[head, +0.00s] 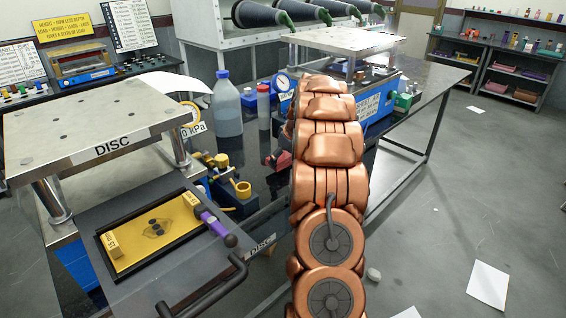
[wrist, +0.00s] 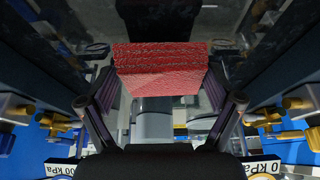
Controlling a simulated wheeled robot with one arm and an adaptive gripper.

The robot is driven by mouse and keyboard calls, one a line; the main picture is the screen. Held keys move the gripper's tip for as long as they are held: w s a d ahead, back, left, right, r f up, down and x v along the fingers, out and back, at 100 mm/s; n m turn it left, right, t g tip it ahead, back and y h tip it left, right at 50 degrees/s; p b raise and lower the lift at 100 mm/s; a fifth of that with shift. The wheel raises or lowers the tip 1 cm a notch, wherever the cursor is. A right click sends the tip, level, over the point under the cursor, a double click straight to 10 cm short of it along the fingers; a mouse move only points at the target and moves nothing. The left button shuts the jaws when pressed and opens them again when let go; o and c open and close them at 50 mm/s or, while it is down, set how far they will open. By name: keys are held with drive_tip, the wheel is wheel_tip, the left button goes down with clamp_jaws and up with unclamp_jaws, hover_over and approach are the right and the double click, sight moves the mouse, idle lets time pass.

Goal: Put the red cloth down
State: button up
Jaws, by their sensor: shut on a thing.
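The red cloth (wrist: 160,70) is a folded stack with pale flecks in the wrist view. My gripper (wrist: 162,84) is shut on it, with one dark finger on each side. In the head view a small red patch, likely the same cloth (head: 279,159), shows just left of my arm, low over the dark table (head: 262,145). My arm hides most of the gripper there. I cannot tell whether the cloth touches the table top.
A grey-blue bottle (head: 227,108) and a smaller red-capped bottle (head: 264,106) stand left of my arm. A steel-topped press marked DISC (head: 100,130) is at left. Yellow-knobbed valves (head: 238,188) sit close by. A second steel-topped press (head: 345,40) stands behind.

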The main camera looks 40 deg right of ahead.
sight(286, 159)
drive_tip(key=shift+f, duration=1.3)
drive_tip(key=shift+f, duration=0.2)
drive_tip(key=o, duration=0.7)
drive_tip(key=shift+r, duration=0.15)
drive_tip(key=shift+r, duration=0.15)
drive_tip(key=b+v, duration=0.3)
drive_tip(key=v, duration=0.8)
drive_tip(key=shift+s+r, duration=0.25)
drive_tip(key=shift+r, duration=0.1)
drive_tip(key=shift+a, duration=0.1)
